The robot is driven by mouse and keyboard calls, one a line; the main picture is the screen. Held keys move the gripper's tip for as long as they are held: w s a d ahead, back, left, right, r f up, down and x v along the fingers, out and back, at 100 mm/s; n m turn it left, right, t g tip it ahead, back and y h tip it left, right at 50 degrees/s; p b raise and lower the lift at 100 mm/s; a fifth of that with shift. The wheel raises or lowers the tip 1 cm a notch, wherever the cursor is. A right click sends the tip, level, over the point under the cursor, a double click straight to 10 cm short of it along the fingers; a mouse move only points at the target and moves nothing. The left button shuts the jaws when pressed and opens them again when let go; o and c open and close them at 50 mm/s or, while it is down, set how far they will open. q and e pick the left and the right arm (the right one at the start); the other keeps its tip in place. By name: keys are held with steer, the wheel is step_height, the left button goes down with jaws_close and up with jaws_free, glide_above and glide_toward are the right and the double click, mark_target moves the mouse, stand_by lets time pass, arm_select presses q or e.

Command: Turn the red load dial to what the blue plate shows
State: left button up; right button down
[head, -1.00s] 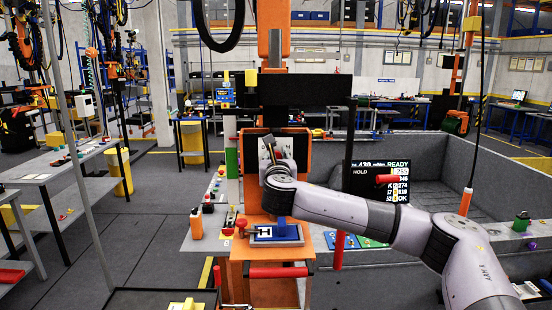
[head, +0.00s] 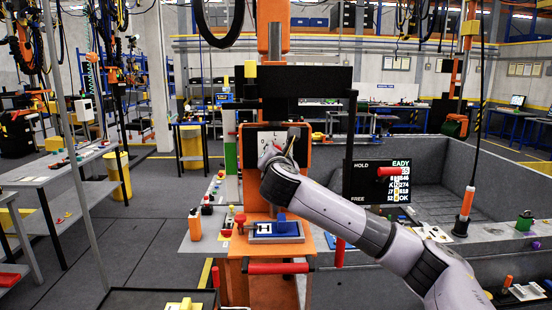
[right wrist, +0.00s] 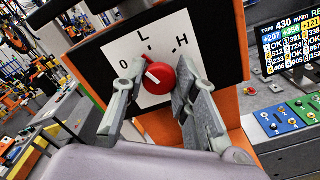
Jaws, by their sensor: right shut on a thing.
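In the right wrist view, the red dial (right wrist: 160,76) sits on a white face with the marks 0, L and H. Its short white line is at its upper left, on the side of 0 and L; its exact setting is hard to tell. My right gripper (right wrist: 158,92) has a finger on each side of the dial and is shut on it. In the head view, my right gripper (head: 279,155) hides the dial. A blue plate (head: 292,238) lies below on the orange stand, with a white panel that seems to read H. My left gripper is not in view.
A black screen (head: 376,185) stands right of the dial, behind my right arm. A red bar (head: 278,268) runs across the front of the stand. An orange bottle (head: 195,226) stands to the left. Smaller blue (right wrist: 271,124) and green (right wrist: 306,107) plates lie right of the dial.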

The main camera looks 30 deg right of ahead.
steer(key=shift+f+m+b, duration=0.15)
steer(key=shift+m+b, duration=1.6)
steer(key=shift+m, duration=2.4)
steer(key=shift+f+m+b, duration=0.15)
steer(key=shift+m+b, duration=1.6)
steer(key=shift+m, duration=2.4)
steer(key=c, duration=1.3)
jaws_free()
steer(key=shift+r, duration=0.1)
